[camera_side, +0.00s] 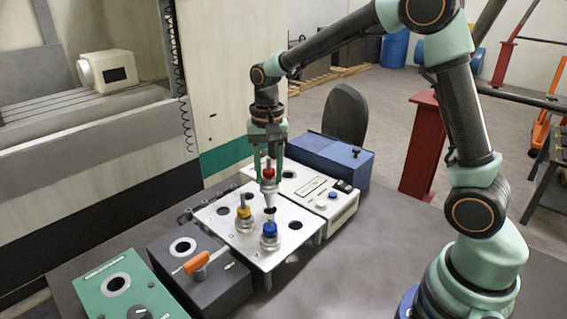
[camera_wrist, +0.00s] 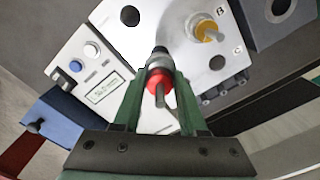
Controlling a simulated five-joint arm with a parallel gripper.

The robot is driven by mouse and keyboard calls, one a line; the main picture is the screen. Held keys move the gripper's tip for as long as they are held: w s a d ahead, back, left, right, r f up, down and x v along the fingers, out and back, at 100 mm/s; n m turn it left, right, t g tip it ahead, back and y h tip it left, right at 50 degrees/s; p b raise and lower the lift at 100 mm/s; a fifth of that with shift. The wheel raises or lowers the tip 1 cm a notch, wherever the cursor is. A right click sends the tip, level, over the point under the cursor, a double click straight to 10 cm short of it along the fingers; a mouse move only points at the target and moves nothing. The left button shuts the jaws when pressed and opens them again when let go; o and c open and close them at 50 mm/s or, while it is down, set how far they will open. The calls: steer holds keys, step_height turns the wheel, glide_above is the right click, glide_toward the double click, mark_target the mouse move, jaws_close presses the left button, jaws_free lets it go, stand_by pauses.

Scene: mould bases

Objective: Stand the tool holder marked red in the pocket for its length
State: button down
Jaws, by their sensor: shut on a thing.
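My gripper (camera_side: 267,160) is shut on the red-marked tool holder (camera_side: 269,186), gripping it near its red band. The holder hangs about upright, its narrow end down at a dark pocket in the silver plate (camera_side: 214,190); I cannot tell whether the tip has entered. In the wrist view the red holder (camera_wrist: 159,82) sits between the fingers (camera_wrist: 158,100). A yellow-marked holder (camera_side: 244,216) and a blue-marked holder (camera_side: 270,236) stand in the plate. The yellow one also shows in the wrist view (camera_wrist: 207,32). Letters B and C are visible; other pocket marks are hidden or unreadable.
A white device (camera_side: 338,208) with a display and blue button adjoins the plate. A blue box (camera_side: 334,156) stands behind it. A dark block with an orange handle (camera_side: 196,263) and a green box (camera_side: 110,288) stand at front left. The grey table at right is clear.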

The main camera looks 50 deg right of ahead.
mark_target(270, 192)
steer(key=shift+f, duration=2.75)
steer(key=shift+c, duration=1.9)
jaws_free()
step_height(270, 192, up, 12)
steer(key=shift+r, duration=0.1)
